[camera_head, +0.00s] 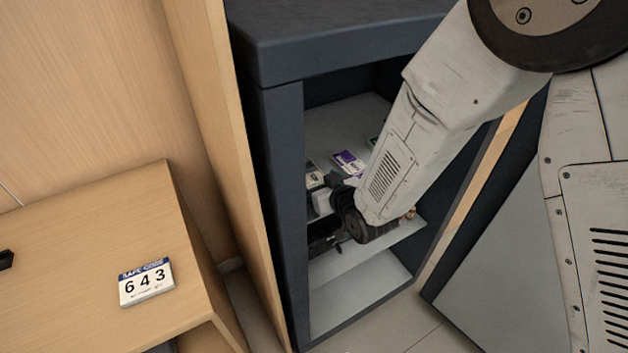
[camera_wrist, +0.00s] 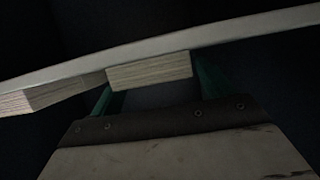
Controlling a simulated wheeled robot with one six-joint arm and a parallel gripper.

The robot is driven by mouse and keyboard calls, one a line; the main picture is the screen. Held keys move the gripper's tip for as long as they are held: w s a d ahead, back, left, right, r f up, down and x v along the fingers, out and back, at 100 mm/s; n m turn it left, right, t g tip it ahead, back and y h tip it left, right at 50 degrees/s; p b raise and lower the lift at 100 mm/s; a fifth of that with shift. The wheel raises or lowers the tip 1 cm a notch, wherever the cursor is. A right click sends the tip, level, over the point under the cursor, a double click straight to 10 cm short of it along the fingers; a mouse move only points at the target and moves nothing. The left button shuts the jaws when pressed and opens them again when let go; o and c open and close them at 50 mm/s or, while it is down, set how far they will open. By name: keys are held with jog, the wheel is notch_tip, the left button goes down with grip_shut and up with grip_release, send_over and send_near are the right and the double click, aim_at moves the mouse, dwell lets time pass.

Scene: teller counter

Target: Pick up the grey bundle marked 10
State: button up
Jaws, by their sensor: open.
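In the head view, a pale grey bundle (camera_head: 314,176) lies on the safe's shelf, at the left; its marking is too small to read. My gripper (camera_wrist: 152,78) is inside the safe, next to that bundle, and my arm hides part of the shelf. In the wrist view its green fingers are apart, one on each side of the end of a paper bundle (camera_wrist: 150,71). Which bundle this is, and whether the fingers touch it, I cannot tell.
A purple bundle (camera_head: 348,162) lies right of the grey one, and a green one (camera_head: 374,141) is partly hidden. Another bundle end (camera_wrist: 50,97) shows left in the wrist view. The dark safe (camera_head: 282,190) has close side walls. A code card (camera_head: 146,282) stands on the wooden counter.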

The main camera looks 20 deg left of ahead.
jog(key=shift+w+a+f, duration=0.25)
jog(key=shift+w+a, duration=0.15)
jog(key=shift+a, duration=0.1)
jog(key=c, duration=1.1)
jog(key=shift+r, duration=0.1)
